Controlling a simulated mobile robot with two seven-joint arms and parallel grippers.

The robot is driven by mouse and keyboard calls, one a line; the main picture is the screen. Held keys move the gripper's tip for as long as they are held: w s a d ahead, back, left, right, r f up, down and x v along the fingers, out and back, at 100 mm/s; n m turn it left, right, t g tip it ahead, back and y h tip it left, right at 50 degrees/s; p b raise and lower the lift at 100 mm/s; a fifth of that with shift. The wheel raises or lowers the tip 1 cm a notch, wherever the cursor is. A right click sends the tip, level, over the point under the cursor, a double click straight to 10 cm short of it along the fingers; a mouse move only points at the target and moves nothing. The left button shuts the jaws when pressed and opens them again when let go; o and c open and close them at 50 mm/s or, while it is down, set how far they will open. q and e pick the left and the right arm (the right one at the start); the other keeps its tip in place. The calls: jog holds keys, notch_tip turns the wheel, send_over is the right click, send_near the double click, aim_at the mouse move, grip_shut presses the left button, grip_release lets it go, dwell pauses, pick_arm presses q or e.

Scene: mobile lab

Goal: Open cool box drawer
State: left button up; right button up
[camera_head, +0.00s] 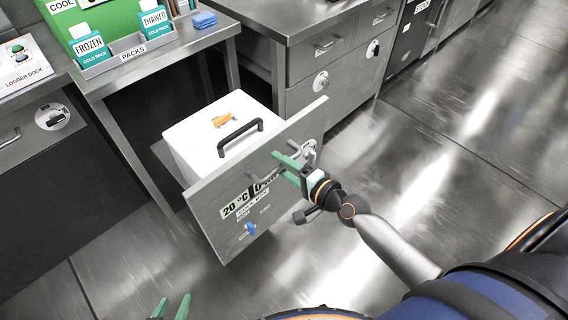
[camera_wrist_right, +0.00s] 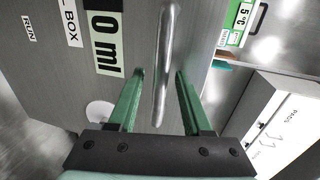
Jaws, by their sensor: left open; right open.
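The cool box drawer (camera_head: 222,236) stands pulled out from under the bench, its grey front carrying a 20 °C label and a blue knob. A white box (camera_head: 188,136) with a black handle and an orange item on its lid sits behind the front. My right gripper (camera_head: 283,168) is at the drawer front, its green fingers open. In the right wrist view, the metal drawer handle (camera_wrist_right: 165,65) lies between the fingers of this gripper (camera_wrist_right: 158,88), with gaps on both sides. My left gripper (camera_head: 172,307) is open at the bottom edge, away from the drawer; only its fingertips show.
A grey cabinet (camera_head: 300,65) with drawers stands beyond the pulled-out drawer. A logger dock (camera_head: 25,68) is at left. The floor (camera_head: 440,170) to the right is clear.

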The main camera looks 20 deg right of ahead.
jog(key=v, duration=1.2)
jog(key=shift+s+b, duration=0.25)
jog(key=shift+b, duration=0.05)
